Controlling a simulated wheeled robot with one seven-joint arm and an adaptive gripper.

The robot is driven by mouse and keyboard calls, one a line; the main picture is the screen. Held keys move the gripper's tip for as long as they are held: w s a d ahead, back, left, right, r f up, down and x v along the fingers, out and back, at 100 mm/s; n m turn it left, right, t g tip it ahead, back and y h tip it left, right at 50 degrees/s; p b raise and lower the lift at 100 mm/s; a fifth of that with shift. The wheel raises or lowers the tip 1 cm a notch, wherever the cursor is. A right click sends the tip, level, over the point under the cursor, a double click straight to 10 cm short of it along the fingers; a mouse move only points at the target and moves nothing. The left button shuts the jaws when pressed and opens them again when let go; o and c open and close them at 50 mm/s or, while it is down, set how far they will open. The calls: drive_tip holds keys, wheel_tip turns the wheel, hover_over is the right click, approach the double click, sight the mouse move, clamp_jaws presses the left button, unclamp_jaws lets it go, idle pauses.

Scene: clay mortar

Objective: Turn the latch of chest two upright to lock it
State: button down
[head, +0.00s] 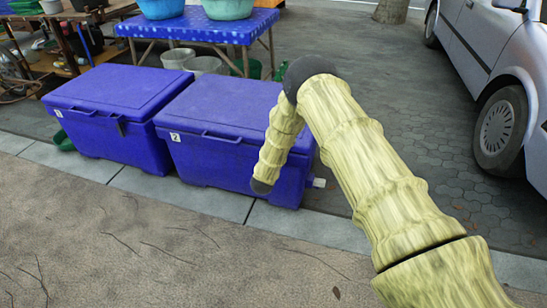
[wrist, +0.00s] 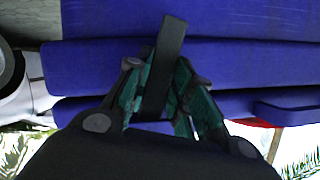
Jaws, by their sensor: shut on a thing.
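Chest two (head: 222,150) is the blue box marked 2 in the head view, with its lid down. My arm covers part of its front, and its latch is hidden there. In the wrist view, the black strap-like latch (wrist: 172,45) stands out against the blue chest wall (wrist: 240,58), leaning slightly from the picture's vertical. My gripper (wrist: 166,70), with green finger pads, is shut on the latch, one finger on each side. The latch's far end sticks out past the fingertips. My gripper is hidden behind my arm in the head view.
Blue chest one (head: 105,110) stands close at the left, its black latch (head: 121,126) on its front. A blue table (head: 205,26) with basins is behind. A silver car (head: 500,75) stands at the right. The pavement (head: 110,235) in front is clear.

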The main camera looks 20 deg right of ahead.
drive_tip(key=shift+n+g+h+p, duration=0.5)
drive_tip(key=shift+n+h+p, duration=0.1)
drive_tip(key=shift+n, duration=0.4)
drive_tip(key=c, duration=1.2)
unclamp_jaws()
drive_tip(key=shift+f, duration=0.1)
drive_tip(key=shift+c, duration=0.2)
drive_tip(key=shift+a, duration=0.1)
drive_tip(key=v, duration=1.2)
